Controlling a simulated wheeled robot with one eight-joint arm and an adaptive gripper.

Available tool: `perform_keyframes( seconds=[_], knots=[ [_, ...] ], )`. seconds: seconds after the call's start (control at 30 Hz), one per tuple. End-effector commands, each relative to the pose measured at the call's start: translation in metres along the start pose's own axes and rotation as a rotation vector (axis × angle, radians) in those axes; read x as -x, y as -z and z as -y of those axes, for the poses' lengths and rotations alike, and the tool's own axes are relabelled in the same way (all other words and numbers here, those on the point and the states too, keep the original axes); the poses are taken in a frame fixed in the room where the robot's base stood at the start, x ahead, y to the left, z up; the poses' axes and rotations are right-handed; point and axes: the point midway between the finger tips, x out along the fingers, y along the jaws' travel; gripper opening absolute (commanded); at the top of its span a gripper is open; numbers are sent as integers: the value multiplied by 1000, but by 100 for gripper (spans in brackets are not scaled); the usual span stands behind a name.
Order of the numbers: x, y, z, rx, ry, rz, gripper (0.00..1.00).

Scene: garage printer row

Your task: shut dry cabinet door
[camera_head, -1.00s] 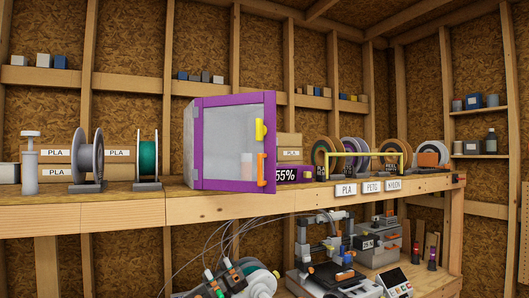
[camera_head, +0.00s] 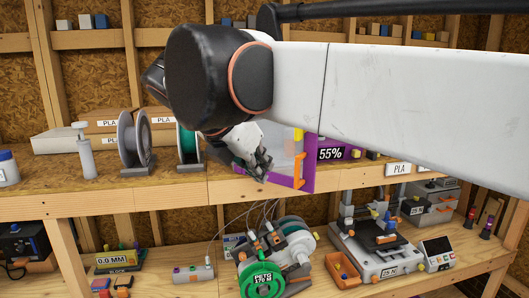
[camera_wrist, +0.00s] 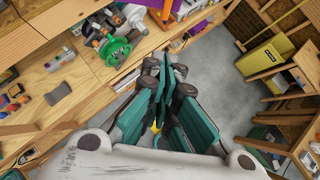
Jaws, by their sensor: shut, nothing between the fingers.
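The dry cabinet stands on the wooden shelf, and its body is mostly hidden behind my arm in the head view. Its purple-framed clear door (camera_head: 309,165) stands ajar, with the free right edge swung out toward me past the shelf front. An orange handle (camera_head: 298,168) is on that free side. My gripper (camera_head: 262,176) is shut and empty, in front of the door and left of the handle. I cannot tell whether it touches the door. The shut fingers (camera_wrist: 163,68) also show in the wrist view, pointing away from the purple piece at the top.
A purple 55% display (camera_head: 331,154) sits right of the door. Filament spools (camera_head: 133,138) and a white pump bottle (camera_head: 85,152) stand to the left on the shelf. Below are a green spool (camera_head: 264,280), an orange bin (camera_head: 343,270) and a printer (camera_head: 385,250).

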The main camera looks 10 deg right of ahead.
Motion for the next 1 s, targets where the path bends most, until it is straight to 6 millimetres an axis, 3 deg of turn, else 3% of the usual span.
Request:
perform_keyframes(
  seconds=[0.1, 0.23, 0.73, 1.0],
  knots=[
    [9, -8, -6, 48, 3, 14, 0],
    [1, -8, -6, 55, 6, 16, 0],
    [-91, -10, -5, 50, 6, 16, 0],
    [-114, -34, -7, 51, 6, 15, 0]
  ],
)
